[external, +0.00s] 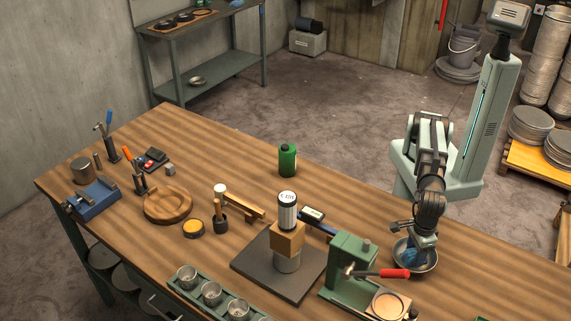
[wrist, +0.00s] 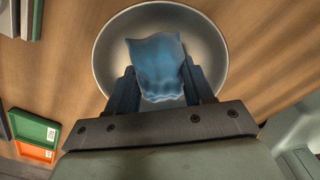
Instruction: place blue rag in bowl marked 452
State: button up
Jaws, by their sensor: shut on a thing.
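The blue rag (wrist: 156,62) is between the two fingers of my gripper (wrist: 158,88) in the wrist view. My gripper is shut on it. Behind the rag is a round metal bowl (wrist: 108,50), and the rag lies within its rim in that view. In the external view my gripper (external: 416,250) is low over the same bowl (external: 428,267) at the right of the workbench, with the blue rag (external: 412,258) inside the rim. I cannot tell whether the rag touches the bowl's bottom. No number is readable on the bowl.
A green machine (external: 350,268) with a red-handled tool (external: 390,273) stands just left of the bowl. A green bottle (external: 287,160) and a wooden ring dish (external: 168,202) are farther left. Green and orange trays (wrist: 35,130) show in the wrist view.

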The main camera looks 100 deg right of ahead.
aim_at(416, 252)
jog(key=o, duration=1)
jog(key=shift+r, duration=6.1)
